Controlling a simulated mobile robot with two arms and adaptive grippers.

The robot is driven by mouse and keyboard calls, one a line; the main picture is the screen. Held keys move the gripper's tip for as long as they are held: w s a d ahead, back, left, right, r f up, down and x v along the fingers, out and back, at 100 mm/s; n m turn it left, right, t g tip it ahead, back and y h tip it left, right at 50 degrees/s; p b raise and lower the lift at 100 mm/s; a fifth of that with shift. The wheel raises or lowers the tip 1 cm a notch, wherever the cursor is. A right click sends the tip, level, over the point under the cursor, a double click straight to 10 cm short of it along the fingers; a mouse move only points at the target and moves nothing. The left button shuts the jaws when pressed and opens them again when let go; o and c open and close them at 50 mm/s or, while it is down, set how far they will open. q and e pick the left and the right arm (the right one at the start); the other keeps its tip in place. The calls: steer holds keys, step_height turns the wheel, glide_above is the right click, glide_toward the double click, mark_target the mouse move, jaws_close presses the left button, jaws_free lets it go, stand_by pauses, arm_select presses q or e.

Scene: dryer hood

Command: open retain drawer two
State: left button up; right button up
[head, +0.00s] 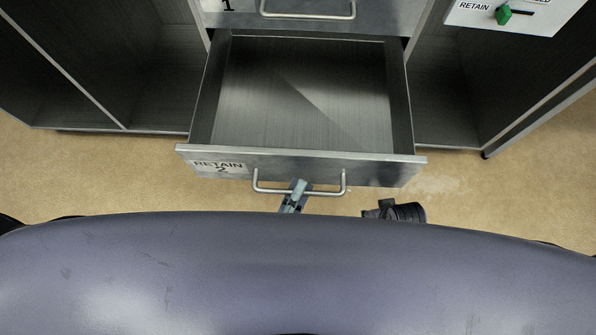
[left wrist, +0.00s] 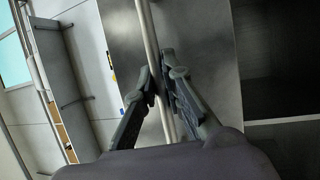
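Retain drawer two (head: 300,100) stands pulled well out of the cabinet in the head view, empty inside. Its front carries a "RETAIN 2" label (head: 218,168) and a metal bar handle (head: 262,189). My left gripper (head: 297,186) is at the middle of this handle. In the left wrist view the fingers of the left gripper (left wrist: 160,82) lie close on either side of the handle bar (left wrist: 149,35), closed around it.
Drawer one's front with its handle (head: 308,15) is shut above. Open dark compartments flank the drawer. A panel with a green knob (head: 503,14) is at the upper right. A dark cylindrical part (head: 400,211) shows near the drawer's right front. Tan floor (head: 90,170) is clear at left.

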arm_select(q)
steer(key=o, duration=0.5)
steer(key=shift+c, duration=0.2)
steer(key=v, duration=1.2)
steer(key=shift+w+f, duration=0.1)
